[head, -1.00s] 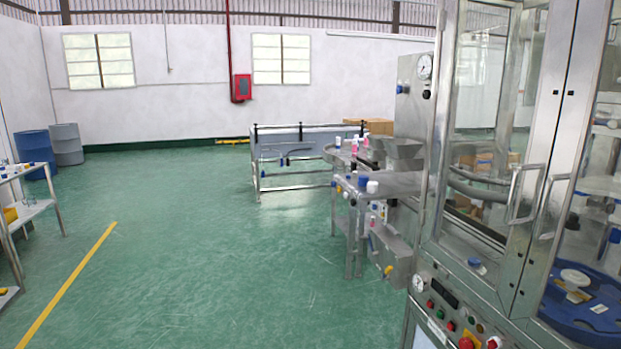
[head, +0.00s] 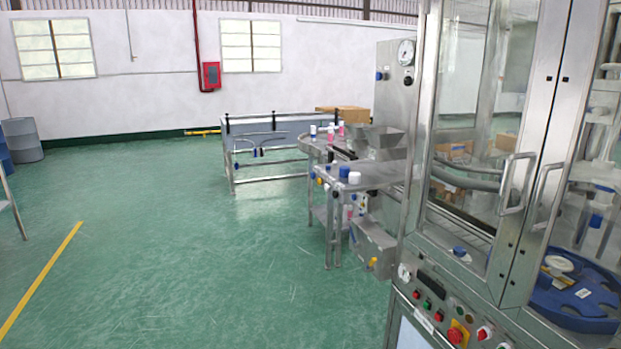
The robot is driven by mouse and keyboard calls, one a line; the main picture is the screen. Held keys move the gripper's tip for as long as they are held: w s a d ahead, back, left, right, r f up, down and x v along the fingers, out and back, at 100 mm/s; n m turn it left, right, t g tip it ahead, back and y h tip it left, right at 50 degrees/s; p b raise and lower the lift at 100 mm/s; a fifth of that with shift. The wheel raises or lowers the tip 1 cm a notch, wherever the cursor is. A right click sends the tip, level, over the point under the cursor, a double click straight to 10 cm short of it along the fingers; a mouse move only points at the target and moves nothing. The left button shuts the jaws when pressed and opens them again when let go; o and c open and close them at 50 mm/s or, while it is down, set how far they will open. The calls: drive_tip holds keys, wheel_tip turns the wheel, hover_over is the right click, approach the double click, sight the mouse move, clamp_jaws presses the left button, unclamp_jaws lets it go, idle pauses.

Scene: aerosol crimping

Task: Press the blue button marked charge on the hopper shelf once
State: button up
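The steel hopper (head: 380,140) stands in the middle right of the head view, beyond the large glass-doored machine. Below and in front of it is a steel shelf (head: 385,175) with a blue and a white cylindrical piece on top. Small coloured spots, one of them blue (head: 327,188), show along the shelf's left edge. They are too small for me to read any marking or to tell which is the charge button. My gripper is not in view.
The glass-doored machine (head: 508,190) fills the right side, its control panel (head: 440,305) at lower right. A railed table (head: 268,140) stands behind the shelf. The green floor (head: 180,240) is open at left and centre. A blue drum (head: 5,160) is at far left.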

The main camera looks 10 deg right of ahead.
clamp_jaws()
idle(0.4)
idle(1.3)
